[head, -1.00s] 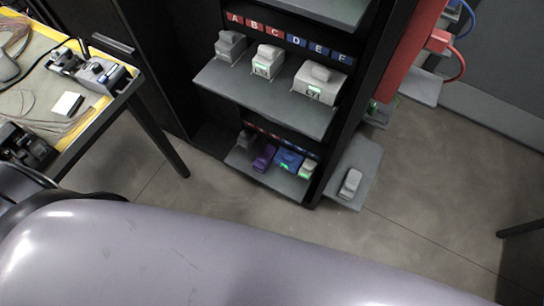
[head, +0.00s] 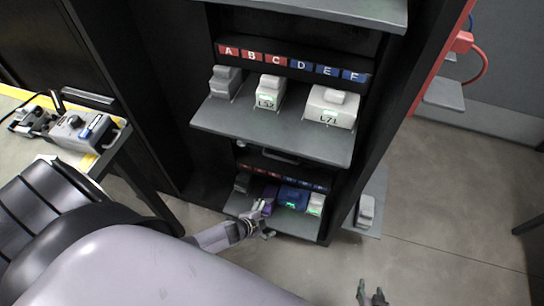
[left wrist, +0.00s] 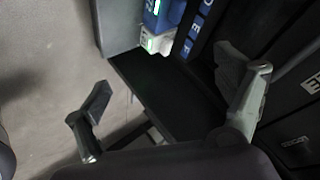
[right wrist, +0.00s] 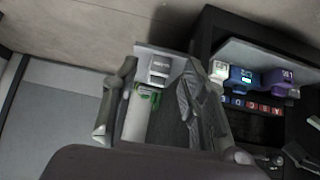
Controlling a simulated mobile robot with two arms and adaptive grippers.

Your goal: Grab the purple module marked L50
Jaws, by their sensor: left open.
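The purple module (head: 271,193) sits on the lower shelf of the dark rack, left of a blue module (head: 292,197), partly hidden by my left gripper. It also shows in the right wrist view (right wrist: 280,80), with a white mark that looks like L50. My left gripper (head: 264,215) is at the front of that shelf, close to the purple module; contact cannot be told. In the left wrist view (left wrist: 172,105) its fingers are wide apart with nothing between them; the purple module is not seen there. My right gripper (head: 371,294) is open and empty, low over the floor.
The upper shelf (head: 250,124) holds grey and white modules under labels A to F. A white module (head: 316,204) is right of the blue one. A grey side shelf (head: 377,190) carries a light module (head: 365,211). A worktable (head: 110,150) stands left.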

